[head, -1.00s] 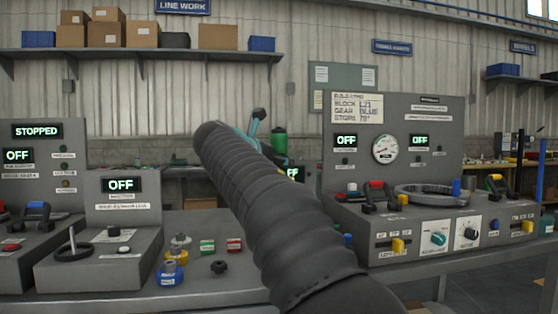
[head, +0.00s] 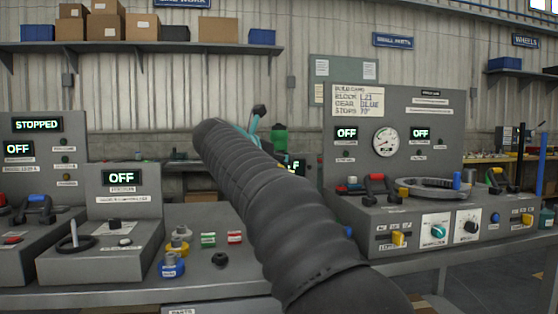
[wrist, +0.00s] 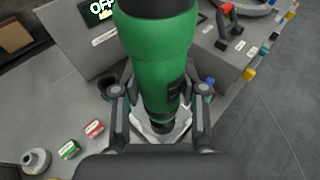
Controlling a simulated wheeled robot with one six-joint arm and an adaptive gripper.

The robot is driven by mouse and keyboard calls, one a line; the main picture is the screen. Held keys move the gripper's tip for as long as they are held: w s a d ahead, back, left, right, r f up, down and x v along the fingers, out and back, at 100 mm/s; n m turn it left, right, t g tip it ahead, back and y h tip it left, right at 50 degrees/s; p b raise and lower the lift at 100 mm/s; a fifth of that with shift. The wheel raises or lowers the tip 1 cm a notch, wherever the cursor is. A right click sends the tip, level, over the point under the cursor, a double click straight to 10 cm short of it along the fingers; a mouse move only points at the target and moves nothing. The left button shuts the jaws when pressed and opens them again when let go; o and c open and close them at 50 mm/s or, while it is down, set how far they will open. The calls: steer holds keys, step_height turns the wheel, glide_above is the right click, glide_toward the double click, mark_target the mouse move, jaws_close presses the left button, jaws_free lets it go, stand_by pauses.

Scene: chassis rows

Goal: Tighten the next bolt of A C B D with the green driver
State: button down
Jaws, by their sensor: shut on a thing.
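The green driver (wrist: 158,50) is upright between the fingers of my gripper (wrist: 160,95) in the wrist view. The gripper is shut on it. In the head view the driver's green body (head: 279,139) shows just right of my arm, which hides its lower part. Below the driver in the wrist view is a pale, light-coloured piece (wrist: 162,136), mostly covered by the driver and fingers. I cannot tell whether the driver's tip touches it. No bolt or A, B, C, D mark can be made out.
A console with a gauge (head: 385,142) and a red-handled clamp (head: 376,188) stands at the right.

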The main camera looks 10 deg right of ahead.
steer(key=shift+f+b, duration=0.4)
steer(key=shift+f, duration=0.5)
steer(key=shift+f+p, duration=0.5)
steer(key=shift+f, duration=0.1)
stand_by(2.2)
steer(key=shift+a, duration=0.1)
steer(key=shift+r, duration=2.6)
